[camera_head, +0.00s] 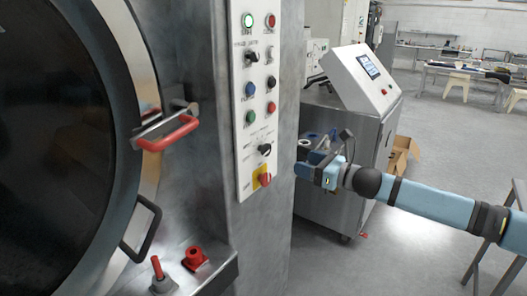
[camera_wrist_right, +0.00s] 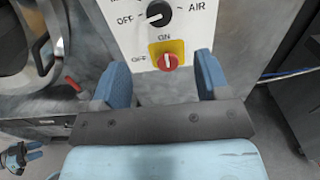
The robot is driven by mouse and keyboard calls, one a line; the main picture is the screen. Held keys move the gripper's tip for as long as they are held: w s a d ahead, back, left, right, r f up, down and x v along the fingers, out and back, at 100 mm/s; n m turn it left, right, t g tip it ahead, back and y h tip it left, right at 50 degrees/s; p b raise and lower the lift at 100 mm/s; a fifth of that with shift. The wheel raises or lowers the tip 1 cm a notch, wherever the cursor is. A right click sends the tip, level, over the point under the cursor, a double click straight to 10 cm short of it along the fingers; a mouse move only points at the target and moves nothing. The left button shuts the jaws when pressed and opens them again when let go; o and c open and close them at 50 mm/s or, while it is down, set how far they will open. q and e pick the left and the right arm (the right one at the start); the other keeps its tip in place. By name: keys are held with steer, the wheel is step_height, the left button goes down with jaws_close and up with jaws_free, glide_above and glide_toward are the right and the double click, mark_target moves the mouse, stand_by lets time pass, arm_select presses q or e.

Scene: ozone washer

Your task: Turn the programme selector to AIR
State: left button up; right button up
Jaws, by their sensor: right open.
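The programme selector is a black round knob (camera_head: 264,149) low on the white control panel. My right gripper (camera_head: 304,160) is open and empty, to the right of the panel in the head view. In the wrist view its blue fingers (camera_wrist_right: 163,78) stand apart below the selector, not touching it. A small blue and black part at that view's lower left may be my left gripper.
A red switch on a yellow plate (camera_head: 265,180) sits just below the selector, close to the fingers in the wrist view (camera_wrist_right: 168,61). Several buttons are above. A red door handle (camera_head: 168,134) sticks out to the left. A steel cabinet (camera_head: 345,135) stands behind my right arm.

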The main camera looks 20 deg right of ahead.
mark_target(268, 151)
steer(key=p+x, duration=0.1)
steer(key=x, duration=1)
steer(key=shift+a+p, duration=0.2)
steer(key=shift+p, duration=0.2)
steer(key=shift+x, duration=0.8)
steer(key=shift+c, duration=0.2)
steer(key=c, duration=0.9)
steer(key=shift+o, duration=0.2)
